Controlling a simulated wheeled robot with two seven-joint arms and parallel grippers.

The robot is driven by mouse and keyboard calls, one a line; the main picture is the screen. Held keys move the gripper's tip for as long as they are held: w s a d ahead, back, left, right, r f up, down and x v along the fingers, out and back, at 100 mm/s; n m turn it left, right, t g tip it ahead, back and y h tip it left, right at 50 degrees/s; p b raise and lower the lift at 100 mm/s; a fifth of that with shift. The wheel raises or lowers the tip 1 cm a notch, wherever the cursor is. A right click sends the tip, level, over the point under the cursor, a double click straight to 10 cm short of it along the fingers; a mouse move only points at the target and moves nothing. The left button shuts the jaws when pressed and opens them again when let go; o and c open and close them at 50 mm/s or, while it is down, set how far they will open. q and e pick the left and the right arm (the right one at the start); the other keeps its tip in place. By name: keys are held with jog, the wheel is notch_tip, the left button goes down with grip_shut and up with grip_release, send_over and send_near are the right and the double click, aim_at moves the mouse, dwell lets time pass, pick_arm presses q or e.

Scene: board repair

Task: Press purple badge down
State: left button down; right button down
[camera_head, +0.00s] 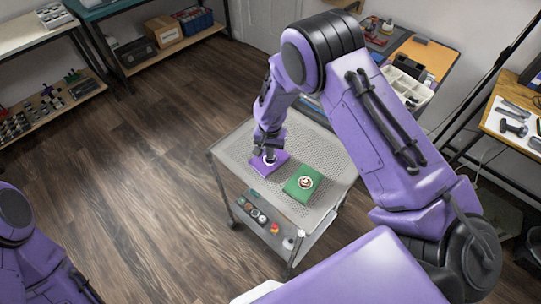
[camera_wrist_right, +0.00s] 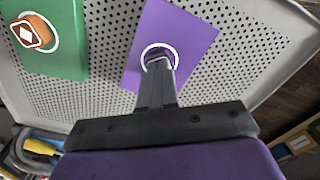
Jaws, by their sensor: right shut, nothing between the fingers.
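A purple board (camera_head: 262,170) lies on the perforated metal top of a cart, with a white ring on it. The purple board (camera_wrist_right: 190,30) also shows in the right wrist view, with the white ring (camera_wrist_right: 145,56) around my gripper's tip. My right gripper (camera_head: 269,158) is shut and empty, pointing down over the ring. In the right wrist view the fingertips (camera_wrist_right: 159,62) cover the middle of the ring, so any badge there is hidden. I cannot tell whether they touch it. My left gripper is not in view; only part of my left arm shows.
The cart top (camera_head: 240,147) has a raised rim. A control panel with a red button (camera_head: 275,228) is at its front. Shelves and benches stand around.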

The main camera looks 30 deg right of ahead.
notch_tip(320, 180, up, 8)
jog(key=p, duration=0.7)
jog(key=shift+p, duration=0.3)
